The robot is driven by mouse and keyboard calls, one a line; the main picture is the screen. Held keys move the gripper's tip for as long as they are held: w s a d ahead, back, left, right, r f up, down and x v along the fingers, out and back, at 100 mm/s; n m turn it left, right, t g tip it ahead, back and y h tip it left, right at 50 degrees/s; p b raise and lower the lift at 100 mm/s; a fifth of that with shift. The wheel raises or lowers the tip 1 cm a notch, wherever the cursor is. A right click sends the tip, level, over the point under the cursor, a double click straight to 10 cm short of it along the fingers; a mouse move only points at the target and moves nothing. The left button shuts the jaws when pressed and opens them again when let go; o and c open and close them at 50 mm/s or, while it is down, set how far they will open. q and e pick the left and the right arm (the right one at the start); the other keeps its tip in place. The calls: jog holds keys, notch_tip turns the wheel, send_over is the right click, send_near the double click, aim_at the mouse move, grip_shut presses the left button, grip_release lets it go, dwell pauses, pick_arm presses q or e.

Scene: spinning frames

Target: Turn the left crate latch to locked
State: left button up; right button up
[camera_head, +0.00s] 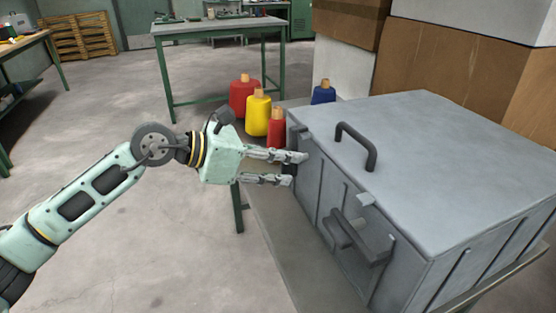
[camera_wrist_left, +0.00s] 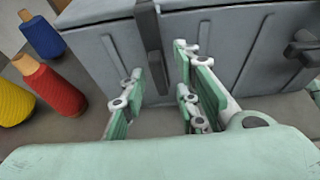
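The grey crate (camera_head: 440,165) stands on a table with its lid down. Its left latch is a dark upright bar (camera_wrist_left: 148,35) on the front face in the left wrist view. My left gripper (camera_head: 297,169) is at the front face by this latch. In the left wrist view its fingers (camera_wrist_left: 160,72) are apart, on either side of the bar's lower part. Contact cannot be told. My right gripper is not in view.
A front handle (camera_head: 358,240) sits right of the gripper, and a lid handle (camera_head: 358,147) is on top. Red (camera_head: 244,95), yellow (camera_head: 257,115) and blue (camera_head: 323,94) thread cones stand beside the crate. Cardboard boxes (camera_head: 445,55) are behind.

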pick_arm(q)
jog(key=v, duration=1.2)
